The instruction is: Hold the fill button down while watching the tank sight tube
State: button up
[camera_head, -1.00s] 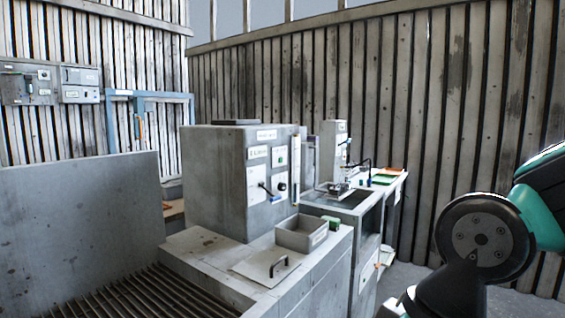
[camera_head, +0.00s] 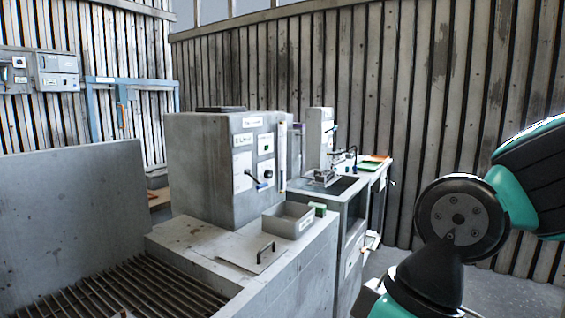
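A grey box-shaped tank unit (camera_head: 205,170) stands on a bench in the middle of the head view. A pale vertical strip, which looks like the sight tube (camera_head: 282,150), runs up the right edge of that front. A small plate (camera_head: 265,144) with a dark mark is on the upper right of the front; I cannot tell whether this is the fill button. My arm's links show at the right, apart from the unit. My gripper is out of view.
A grey open tray (camera_head: 287,219) and a small green item (camera_head: 318,209) sit before the unit. A flat lid with a black handle (camera_head: 265,252) lies nearer. A slatted grate (camera_head: 130,290) and an upright panel (camera_head: 70,210) are at left. A second workbench stands behind right.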

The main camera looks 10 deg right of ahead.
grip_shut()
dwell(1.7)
